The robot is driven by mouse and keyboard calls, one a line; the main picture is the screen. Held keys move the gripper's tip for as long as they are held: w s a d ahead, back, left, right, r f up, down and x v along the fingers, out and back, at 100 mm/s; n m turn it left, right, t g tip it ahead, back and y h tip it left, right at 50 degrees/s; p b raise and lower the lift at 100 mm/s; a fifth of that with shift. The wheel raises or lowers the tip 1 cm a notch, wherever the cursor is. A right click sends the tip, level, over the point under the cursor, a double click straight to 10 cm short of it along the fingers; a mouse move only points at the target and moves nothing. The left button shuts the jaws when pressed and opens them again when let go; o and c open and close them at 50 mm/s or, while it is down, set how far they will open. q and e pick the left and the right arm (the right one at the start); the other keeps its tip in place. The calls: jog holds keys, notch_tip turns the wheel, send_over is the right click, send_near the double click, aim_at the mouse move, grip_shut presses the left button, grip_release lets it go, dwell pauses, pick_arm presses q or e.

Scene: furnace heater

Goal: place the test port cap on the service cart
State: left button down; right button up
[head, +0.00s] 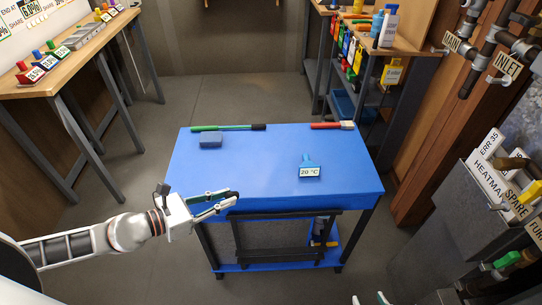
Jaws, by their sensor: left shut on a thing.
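The service cart (262,173) stands in the middle with a blue top. My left gripper (236,198) is at the cart's front edge, left of centre, its fingers pointing right. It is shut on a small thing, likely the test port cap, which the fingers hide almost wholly. I cannot tell whether gripper or thing touches the cart top. My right gripper (370,299) shows only as two white fingertips at the bottom edge, apart with nothing seen between them.
On the cart lie a green-handled tool (222,127), a blue block (210,141), a red-handled brush (332,125) and a blue piece with a 20 °C label (309,171). The top's front left and middle are clear. The grey furnace (472,223) stands at right.

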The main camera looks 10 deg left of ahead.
pick_arm(q)
jog(key=shift+w+d+m+g, duration=0.5)
jog(key=shift+w+d, duration=0.05)
jog(key=shift+w, duration=0.1)
jog(key=shift+w+d, duration=0.1)
jog(key=shift+w+d+f+g+h, duration=0.1)
jog(key=shift+d+f+g+h, duration=0.1)
jog(key=shift+g+h, duration=0.1)
jog(key=shift+w, duration=0.15)
